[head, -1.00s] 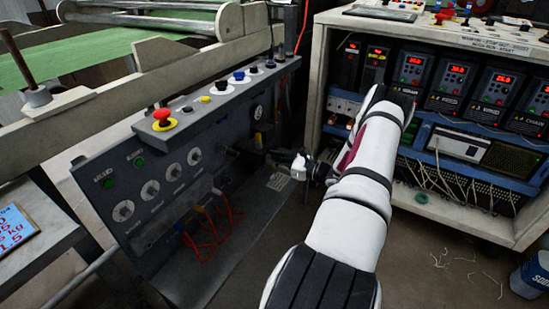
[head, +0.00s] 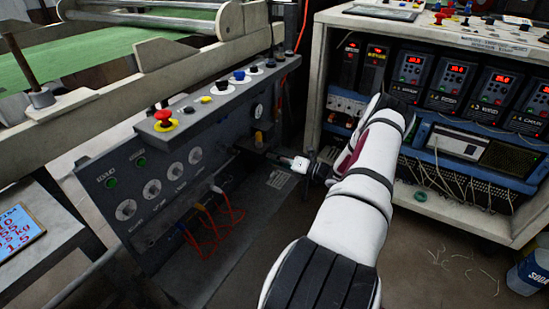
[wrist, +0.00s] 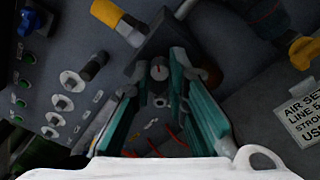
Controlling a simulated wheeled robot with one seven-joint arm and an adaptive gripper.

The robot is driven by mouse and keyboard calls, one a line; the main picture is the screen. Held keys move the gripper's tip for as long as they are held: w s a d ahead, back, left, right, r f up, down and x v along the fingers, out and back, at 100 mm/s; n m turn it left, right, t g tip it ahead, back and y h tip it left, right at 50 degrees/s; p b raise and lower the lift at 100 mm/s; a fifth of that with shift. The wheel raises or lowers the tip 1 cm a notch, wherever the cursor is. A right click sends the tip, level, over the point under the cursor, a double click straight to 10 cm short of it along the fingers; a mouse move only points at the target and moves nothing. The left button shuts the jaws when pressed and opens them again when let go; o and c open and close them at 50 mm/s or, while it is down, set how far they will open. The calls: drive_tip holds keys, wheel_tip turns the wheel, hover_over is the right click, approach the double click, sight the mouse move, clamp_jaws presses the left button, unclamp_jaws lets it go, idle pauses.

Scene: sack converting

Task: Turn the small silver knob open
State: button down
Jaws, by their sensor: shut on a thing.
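My gripper (wrist: 160,85) reaches into the dark control panel (wrist: 40,60). In the wrist view its two green fingers lie on either side of a dark block fitting (wrist: 150,48). A small round silver face (wrist: 159,69), which I take for the small silver knob, shows between the fingertips. The fingers are shut on it, though the contact itself is hard to see. In the head view my gripper (head: 277,159) is at the panel's lower right side, and the knob is too small and dark to make out.
Several larger silver dials (head: 152,188) and orange cables (head: 212,222) are on the panel front. A red stop button (head: 164,117) sits on top. A cabinet (head: 465,205) stands right.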

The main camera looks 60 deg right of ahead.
drive_tip(key=shift+f+m+t+h+p, duration=0.1)
drive_tip(key=shift+m+t+h+p, duration=0.15)
drive_tip(key=shift+m, duration=3.8)
drive_tip(key=shift+m+t+h+p, duration=0.15)
drive_tip(key=shift+m+h, duration=0.1)
drive_tip(key=shift+m, duration=3.8)
drive_tip(key=c, duration=1.6)
unclamp_jaws()
drive_tip(key=shift+o, duration=0.2)
drive_tip(key=s+d, duration=0.1)
drive_tip(key=s, duration=1.1)
drive_tip(key=shift+f, duration=0.3)
